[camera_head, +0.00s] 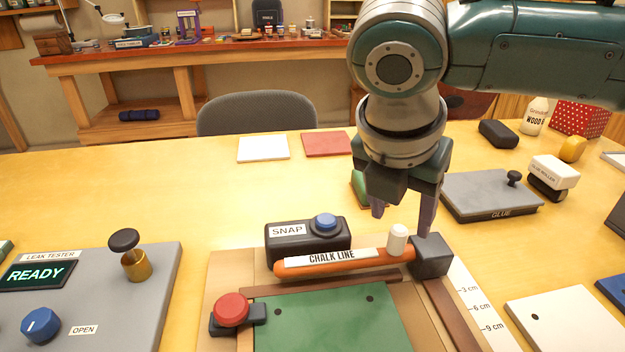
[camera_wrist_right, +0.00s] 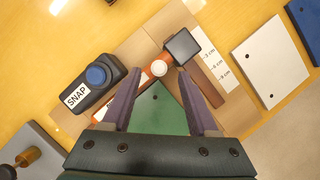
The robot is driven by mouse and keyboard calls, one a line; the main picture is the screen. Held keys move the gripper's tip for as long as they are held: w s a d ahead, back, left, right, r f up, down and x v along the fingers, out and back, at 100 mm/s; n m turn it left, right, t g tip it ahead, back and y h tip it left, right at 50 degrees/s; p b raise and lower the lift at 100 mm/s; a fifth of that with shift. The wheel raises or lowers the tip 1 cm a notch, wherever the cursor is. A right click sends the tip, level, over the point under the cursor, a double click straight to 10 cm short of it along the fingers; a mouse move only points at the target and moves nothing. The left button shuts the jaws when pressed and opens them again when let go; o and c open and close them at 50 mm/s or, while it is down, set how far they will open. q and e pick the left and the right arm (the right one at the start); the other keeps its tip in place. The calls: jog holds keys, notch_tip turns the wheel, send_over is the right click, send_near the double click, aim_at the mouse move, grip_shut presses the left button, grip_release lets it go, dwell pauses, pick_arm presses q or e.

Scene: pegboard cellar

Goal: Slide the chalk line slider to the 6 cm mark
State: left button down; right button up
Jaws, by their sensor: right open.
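The chalk line slider is an orange bar labelled CHALK LINE (camera_head: 335,259) with an upright white knob (camera_head: 397,238) and a dark grey block (camera_head: 431,256) at its right end. The block sits at the far end of a brown rail (camera_head: 452,315), beyond the 3 cm mark. A white scale (camera_head: 476,302) beside the rail reads 3, 6 and 9 cm towards me. My right gripper (camera_head: 403,217) is open and points down just above and behind the knob. In the right wrist view the knob (camera_wrist_right: 159,68) shows between and just past the fingertips (camera_wrist_right: 160,80). My left gripper is not in view.
A black SNAP box (camera_head: 305,243) with a blue button stands directly behind the bar. A red button (camera_head: 231,309) and a green sheet (camera_head: 330,318) lie in front. A leak tester (camera_head: 150,300) is at left; a glue pad (camera_head: 490,192) and white plate (camera_head: 565,322) are at right.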

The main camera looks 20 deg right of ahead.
aim_at(399, 229)
jog(key=x, duration=0.5)
jog(key=shift+b, duration=0.4)
jog(key=shift+a, duration=0.1)
jog(key=shift+c, duration=0.3)
grip_shut()
dwell(0.5)
